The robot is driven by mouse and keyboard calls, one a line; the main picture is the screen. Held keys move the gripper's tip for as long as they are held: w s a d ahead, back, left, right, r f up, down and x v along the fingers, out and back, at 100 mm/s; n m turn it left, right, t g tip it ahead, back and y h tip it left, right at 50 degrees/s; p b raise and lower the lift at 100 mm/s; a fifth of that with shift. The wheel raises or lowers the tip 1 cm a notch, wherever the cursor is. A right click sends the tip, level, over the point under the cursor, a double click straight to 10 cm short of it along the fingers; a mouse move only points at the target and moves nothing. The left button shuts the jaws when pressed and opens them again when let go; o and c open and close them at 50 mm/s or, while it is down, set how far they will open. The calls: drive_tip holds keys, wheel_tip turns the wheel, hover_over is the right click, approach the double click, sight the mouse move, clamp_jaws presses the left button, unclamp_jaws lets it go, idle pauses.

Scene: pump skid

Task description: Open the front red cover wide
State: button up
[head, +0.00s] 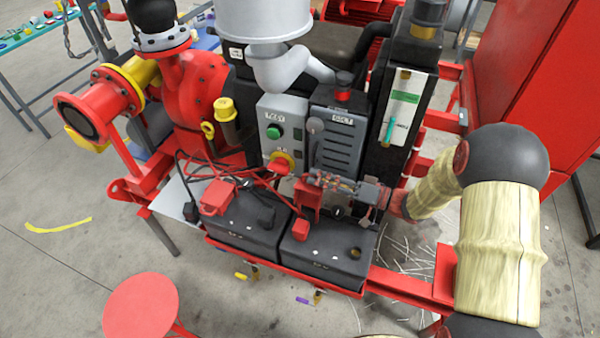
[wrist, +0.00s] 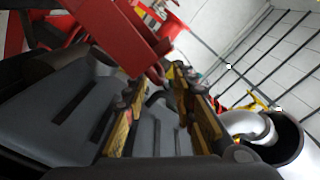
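Two black batteries stand side by side at the front of the skid in the head view. A red cover (head: 306,198) sits on the right battery (head: 328,250), and another red cover (head: 217,197) sits on the left battery (head: 242,232). My gripper (head: 322,181) reaches in from the right, just above and beside the right battery's cover, and partly hides it. In the wrist view a red cover (wrist: 118,35) fills the top, with its lower corner close to the fingertips. My gripper's yellow-padded fingers (wrist: 158,90) are apart. I cannot tell whether they touch the cover.
A grey control box with a green button (head: 273,131) and a red-yellow knob (head: 282,162) stands behind the batteries. Cables (head: 235,170) run over the left battery. A red round stool (head: 140,306) stands at the front left. The floor at left is mostly clear.

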sight(308, 174)
drive_tip(key=x, duration=0.6)
drive_tip(key=shift+a+b, duration=0.1)
drive_tip(key=shift+b, duration=0.25)
drive_tip(key=shift+c, duration=1)
drive_tip(key=c, duration=0.4)
clamp_jaws()
